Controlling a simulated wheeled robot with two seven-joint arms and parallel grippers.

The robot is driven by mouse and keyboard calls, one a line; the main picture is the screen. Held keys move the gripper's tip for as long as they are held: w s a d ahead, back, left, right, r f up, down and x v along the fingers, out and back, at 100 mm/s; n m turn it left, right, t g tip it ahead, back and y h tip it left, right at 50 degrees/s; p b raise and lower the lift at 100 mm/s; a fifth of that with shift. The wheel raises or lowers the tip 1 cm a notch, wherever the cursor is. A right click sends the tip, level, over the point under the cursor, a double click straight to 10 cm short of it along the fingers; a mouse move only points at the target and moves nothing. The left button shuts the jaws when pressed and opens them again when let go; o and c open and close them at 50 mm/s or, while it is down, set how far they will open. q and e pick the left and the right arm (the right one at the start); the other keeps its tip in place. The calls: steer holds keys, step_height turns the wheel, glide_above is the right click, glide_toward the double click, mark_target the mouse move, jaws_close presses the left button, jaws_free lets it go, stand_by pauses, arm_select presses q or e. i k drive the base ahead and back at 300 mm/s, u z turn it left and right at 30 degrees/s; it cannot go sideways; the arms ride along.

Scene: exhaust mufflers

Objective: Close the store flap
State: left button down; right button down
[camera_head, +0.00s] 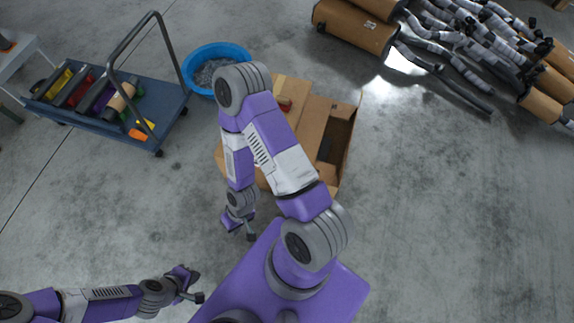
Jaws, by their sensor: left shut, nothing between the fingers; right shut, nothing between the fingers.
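A brown cardboard box (313,122) stands on the floor at the centre, partly hidden behind my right arm. A dark opening shows on its right side, and a cardboard panel lies to the left of the opening; which part is the store flap I cannot tell for sure. My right gripper (250,236) is shut and empty, low in front of the box's near left side and apart from it. My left gripper (199,297) is shut and empty at the lower left, well away from the box.
A blue tub (216,53) stands behind the box to the left. A blue cart (172,103) carrying colourful items stands further left. Mufflers and pipes (440,40) lie at the upper right. The floor (450,220) on the right is clear.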

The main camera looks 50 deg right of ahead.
mark_target(310, 133)
steer(key=k, duration=0.6)
steer(key=z, duration=0.65)
steer(key=i, duration=0.5)
